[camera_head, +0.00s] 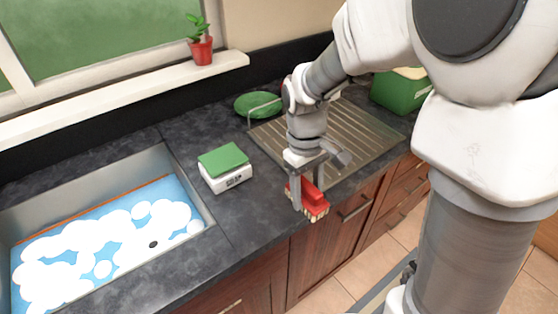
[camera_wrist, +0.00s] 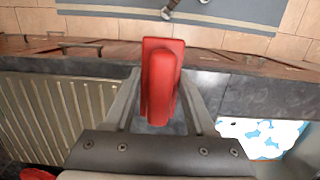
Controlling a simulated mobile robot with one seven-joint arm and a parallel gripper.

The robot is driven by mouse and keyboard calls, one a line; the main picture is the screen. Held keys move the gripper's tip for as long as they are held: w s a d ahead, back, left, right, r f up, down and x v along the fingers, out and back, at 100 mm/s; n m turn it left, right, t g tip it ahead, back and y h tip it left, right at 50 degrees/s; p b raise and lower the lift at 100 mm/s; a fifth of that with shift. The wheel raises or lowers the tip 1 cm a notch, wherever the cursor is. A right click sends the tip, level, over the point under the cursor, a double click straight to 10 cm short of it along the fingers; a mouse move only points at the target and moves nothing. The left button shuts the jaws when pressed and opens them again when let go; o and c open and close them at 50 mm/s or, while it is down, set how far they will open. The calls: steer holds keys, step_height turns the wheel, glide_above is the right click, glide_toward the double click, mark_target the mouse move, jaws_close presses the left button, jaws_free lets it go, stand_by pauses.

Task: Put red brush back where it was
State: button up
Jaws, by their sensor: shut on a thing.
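The red brush (camera_head: 312,197) has a red back and pale bristles that face down in the head view. My gripper (camera_head: 308,192) is shut on the brush, near the front edge of the dark counter. In the wrist view the red brush (camera_wrist: 160,85) sits between the two grey fingers, its long side pointing away from the wrist. Whether the bristles touch the counter is hard to tell.
A sink (camera_head: 207,212) with foamy blue water is at the left. A white box with a green sponge (camera_head: 224,160) stands beside it. A ribbed drainboard (camera_head: 365,135), a green plate (camera_head: 256,104) and a green container (camera_head: 398,92) are behind and right. A potted plant (camera_head: 201,50) stands on the sill.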

glide_above(279, 206)
steer(key=f, duration=0.5)
steer(key=shift+w+a+f, duration=0.15)
steer(key=shift+w+f, duration=0.05)
steer(key=shift+f, duration=2.05)
steer(key=shift+f, duration=0.2)
steer(key=o, duration=1.2)
steer(key=shift+r, duration=0.15)
